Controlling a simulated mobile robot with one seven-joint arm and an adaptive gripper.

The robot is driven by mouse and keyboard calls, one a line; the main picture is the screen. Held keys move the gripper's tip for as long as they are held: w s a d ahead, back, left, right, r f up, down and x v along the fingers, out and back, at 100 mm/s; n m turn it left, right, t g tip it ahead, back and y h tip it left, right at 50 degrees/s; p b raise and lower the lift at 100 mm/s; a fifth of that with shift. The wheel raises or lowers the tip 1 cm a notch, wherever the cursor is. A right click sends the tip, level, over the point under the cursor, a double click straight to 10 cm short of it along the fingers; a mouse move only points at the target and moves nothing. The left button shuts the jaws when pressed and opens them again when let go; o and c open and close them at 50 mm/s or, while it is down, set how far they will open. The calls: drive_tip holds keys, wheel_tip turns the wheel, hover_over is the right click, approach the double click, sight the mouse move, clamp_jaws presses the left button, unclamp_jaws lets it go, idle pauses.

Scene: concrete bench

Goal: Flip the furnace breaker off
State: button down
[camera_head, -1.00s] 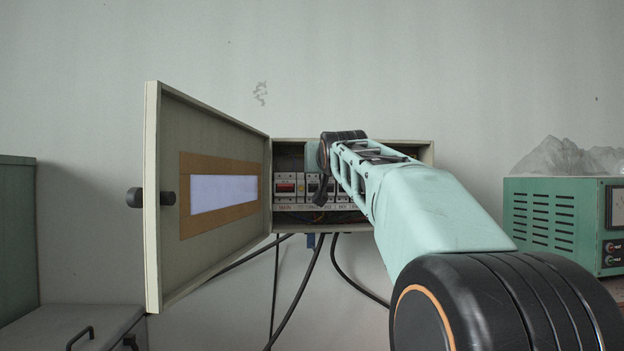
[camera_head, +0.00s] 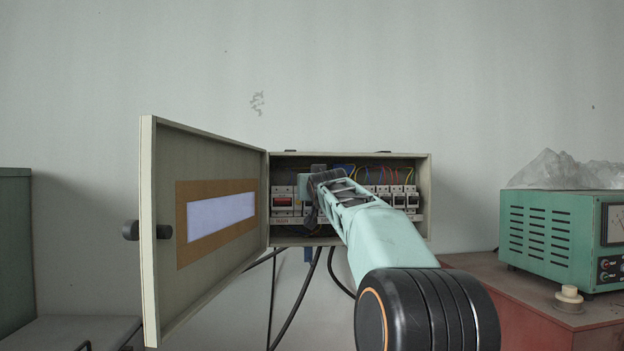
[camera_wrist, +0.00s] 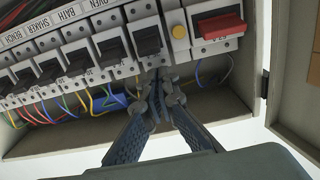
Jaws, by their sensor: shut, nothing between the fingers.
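The breaker box (camera_head: 345,155) on the wall is open. A row of white breakers with black toggles (camera_head: 398,200) runs along it, right of a red main switch (camera_head: 284,200). In the wrist view the red switch (camera_wrist: 217,26) is at upper right, beside a yellow button (camera_wrist: 180,32) and a black toggle (camera_wrist: 145,42). More black toggles (camera_wrist: 75,60) run left. Labels there read OVEN, BATH and SHAKER; I cannot read a furnace label. My gripper (camera_wrist: 160,84) is shut and empty, its tips just below the toggle beside the yellow button; contact is unclear.
The box door (camera_head: 205,215) stands open to the left. Coloured wires (camera_wrist: 75,105) run along the breakers, and black cables (camera_head: 300,300) hang below the box. A green instrument (camera_head: 550,232) stands on a red bench at right.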

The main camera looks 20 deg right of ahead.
drive_tip(key=shift+s+f, duration=0.25)
drive_tip(key=shift+f, duration=0.25)
drive_tip(key=shift+s+f, duration=0.25)
drive_tip(key=shift+f, duration=0.2)
drive_tip(key=shift+f+b, duration=0.2)
drive_tip(key=shift+b, duration=0.45)
drive_tip(key=shift+s+a+f+t+b, duration=0.2)
drive_tip(key=shift+t+b, duration=0.5)
drive_tip(key=shift+b, duration=1.55)
drive_tip(key=shift+d+f+h+b, duration=0.1)
drive_tip(key=shift+f+h+b, duration=0.15)
drive_tip(key=shift+b, duration=0.6)
